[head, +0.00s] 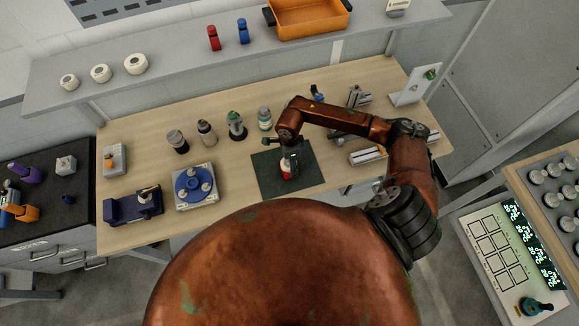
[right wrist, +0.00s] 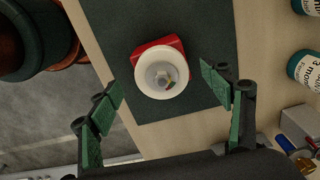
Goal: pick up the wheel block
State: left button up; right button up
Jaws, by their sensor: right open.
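The wheel block is a red block with a white wheel (right wrist: 161,72) on its upper face. It rests on a dark green mat (right wrist: 198,22) on the wooden table. In the head view the wheel block (head: 287,174) shows as a small red and white patch on the mat (head: 265,182), partly covered by my right gripper (head: 288,158). In the right wrist view my right gripper (right wrist: 167,92) is open, its green fingers apart on either side of the view. The block lies between and a little beyond the fingertips, with gaps on both sides. My left gripper is not in view.
Several bottles (head: 236,125) stand behind the mat. A blue round fixture (head: 194,185) and a dark blue device (head: 134,207) stand to its left. A grey rail fixture (head: 367,155) lies to the right. A shelf with an orange tray (head: 306,27) runs behind.

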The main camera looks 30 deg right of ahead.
notch_tip(320, 180, down, 4)
jog(key=shift+w+a+f+p, duration=0.15)
jog(key=shift+p, duration=0.9)
jog(key=shift+f, duration=0.65)
jog(key=shift+c, duration=0.7)
jog(key=shift+w+r, duration=0.1)
jog(key=shift+w, duration=0.05)
grip_shut()
